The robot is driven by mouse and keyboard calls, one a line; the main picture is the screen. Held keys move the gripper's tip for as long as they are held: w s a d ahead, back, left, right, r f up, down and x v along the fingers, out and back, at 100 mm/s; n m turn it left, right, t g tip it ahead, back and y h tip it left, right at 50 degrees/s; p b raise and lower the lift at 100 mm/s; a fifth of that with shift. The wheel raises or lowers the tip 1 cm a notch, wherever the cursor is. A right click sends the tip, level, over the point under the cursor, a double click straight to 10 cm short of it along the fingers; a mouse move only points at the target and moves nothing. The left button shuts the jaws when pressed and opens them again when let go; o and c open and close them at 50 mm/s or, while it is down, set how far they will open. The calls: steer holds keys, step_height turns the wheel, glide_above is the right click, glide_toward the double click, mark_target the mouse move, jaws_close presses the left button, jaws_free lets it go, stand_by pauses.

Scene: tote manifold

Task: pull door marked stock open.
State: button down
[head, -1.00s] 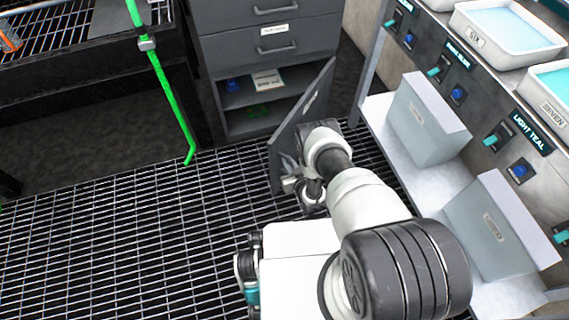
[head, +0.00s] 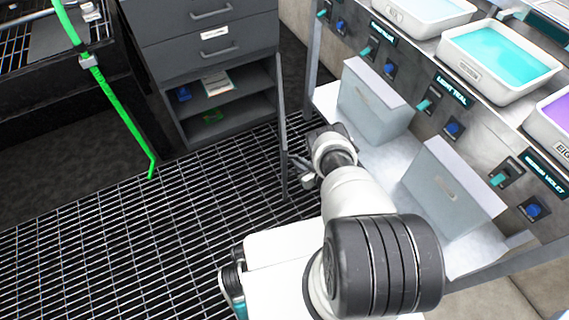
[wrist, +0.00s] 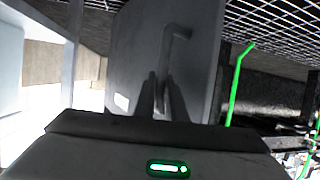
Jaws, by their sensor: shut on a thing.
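The grey cabinet door (head: 282,130) stands swung open, seen almost edge-on in the head view, at the right side of the open cabinet compartment. In the wrist view the door's face (wrist: 204,50) fills the middle, with a small pale label (wrist: 122,102) too small to read. Its bar handle (wrist: 178,32) rises from between my fingers. My gripper (wrist: 163,98) is shut on the handle. In the head view my gripper (head: 302,180) is beside the door's lower part, partly hidden by my arm.
The grey cabinet (head: 205,55) has drawers above and open shelves holding a blue item (head: 183,94) and other small things. A bench with grey boxes (head: 375,100) and trays (head: 500,62) stands close on the right. A green pipe (head: 115,110) is at left. The grated floor (head: 120,240) is clear.

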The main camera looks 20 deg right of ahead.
steer(key=shift+d+r+y, duration=0.1)
steer(key=shift+d+y, duration=0.2)
steer(key=shift+d, duration=0.65)
steer(key=c, duration=2.1)
jaws_free()
